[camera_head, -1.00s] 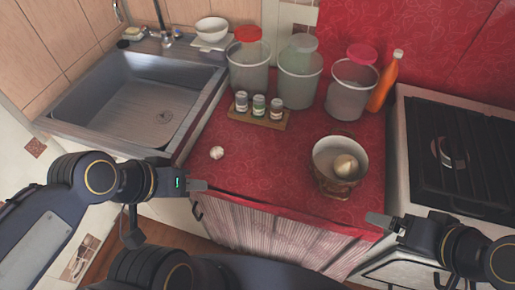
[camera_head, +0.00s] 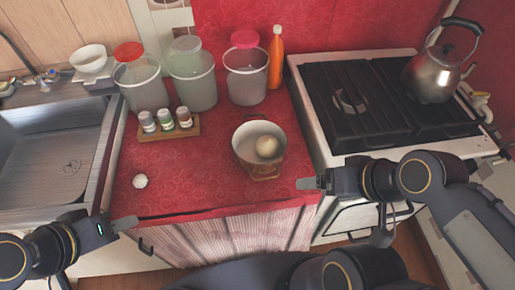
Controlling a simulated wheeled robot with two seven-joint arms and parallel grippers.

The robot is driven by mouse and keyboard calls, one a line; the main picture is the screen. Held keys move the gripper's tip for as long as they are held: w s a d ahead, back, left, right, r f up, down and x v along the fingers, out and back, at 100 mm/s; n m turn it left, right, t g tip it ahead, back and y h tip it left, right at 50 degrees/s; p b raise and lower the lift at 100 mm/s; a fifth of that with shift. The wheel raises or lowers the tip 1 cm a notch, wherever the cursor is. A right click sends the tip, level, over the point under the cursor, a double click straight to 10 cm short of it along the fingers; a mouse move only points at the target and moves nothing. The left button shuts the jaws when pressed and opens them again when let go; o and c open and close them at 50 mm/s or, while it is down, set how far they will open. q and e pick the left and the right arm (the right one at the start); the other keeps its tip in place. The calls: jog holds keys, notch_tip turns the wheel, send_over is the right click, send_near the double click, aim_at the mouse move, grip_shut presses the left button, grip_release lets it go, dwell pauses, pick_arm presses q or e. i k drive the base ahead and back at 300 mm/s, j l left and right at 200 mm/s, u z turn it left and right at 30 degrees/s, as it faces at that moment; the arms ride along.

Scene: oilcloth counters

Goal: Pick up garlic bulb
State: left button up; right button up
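A small white garlic bulb (camera_head: 140,181) lies on the red counter (camera_head: 205,190) near its front left part, by the sink. My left gripper (camera_head: 125,223) is at the counter's front edge, below and slightly left of the bulb in the picture, apart from it. Its fingers show as one grey bar, so I cannot tell whether it is open. My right gripper (camera_head: 308,184) is at the counter's right front, to the right of a pot, and also shows edge-on. Neither gripper visibly holds anything.
A pot (camera_head: 244,133) holds a round beige item (camera_head: 267,146). A spice rack (camera_head: 183,133), several lidded containers and an orange bottle (camera_head: 275,62) stand behind. The sink (camera_head: 40,150) is left; the stove (camera_head: 375,100) with a kettle (camera_head: 433,75) is right.

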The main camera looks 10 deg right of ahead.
aim_at(141, 180)
jog(key=z, duration=0.75)
jog(key=k+j+z, duration=0.1)
jog(key=j+z, duration=0.2)
jog(key=z, duration=0.2)
jog(key=k+j+z, duration=0.1)
jog(key=j+z, duration=0.2)
jog(key=z, duration=0.2)
jog(key=k+j+z, duration=0.2)
jog(key=z, duration=0.3)
jog(key=k+j+z, duration=0.1)
jog(key=k+j, duration=0.15)
jog(key=k+j+z, duration=0.15)
jog(key=k, duration=0.3)
jog(key=k+j+z, duration=0.1)
jog(key=k+j, duration=0.2)
jog(key=k, duration=0.1)
